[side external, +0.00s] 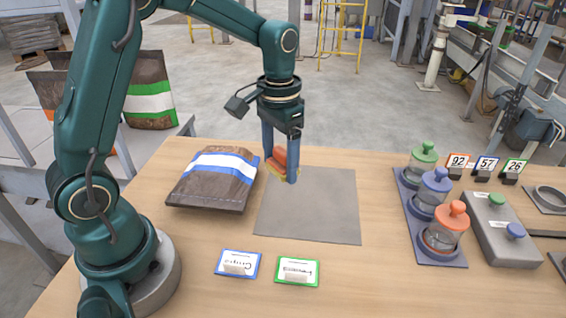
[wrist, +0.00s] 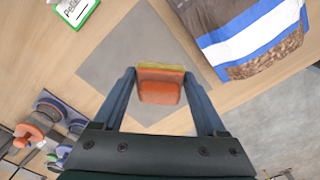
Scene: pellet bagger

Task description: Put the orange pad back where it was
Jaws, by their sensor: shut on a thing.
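My gripper (side external: 281,172) is shut on the orange pad (side external: 278,159) and holds it over the far left part of the grey mat (side external: 320,215). The pad has a yellowish layer along its lower edge. In the wrist view the pad (wrist: 159,88) sits between the two fingers of my gripper (wrist: 160,85), with the grey mat (wrist: 120,60) behind it. The side view does not make clear how high the pad is above the mat.
A brown bag with a blue and white band (side external: 215,178) lies left of the mat. Blue-edged (side external: 239,263) and green-edged (side external: 297,271) cards lie in front. Lidded jars (side external: 434,195) stand in a rack at right, beside a grey block with knobs (side external: 503,232) and numbered tags (side external: 486,166).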

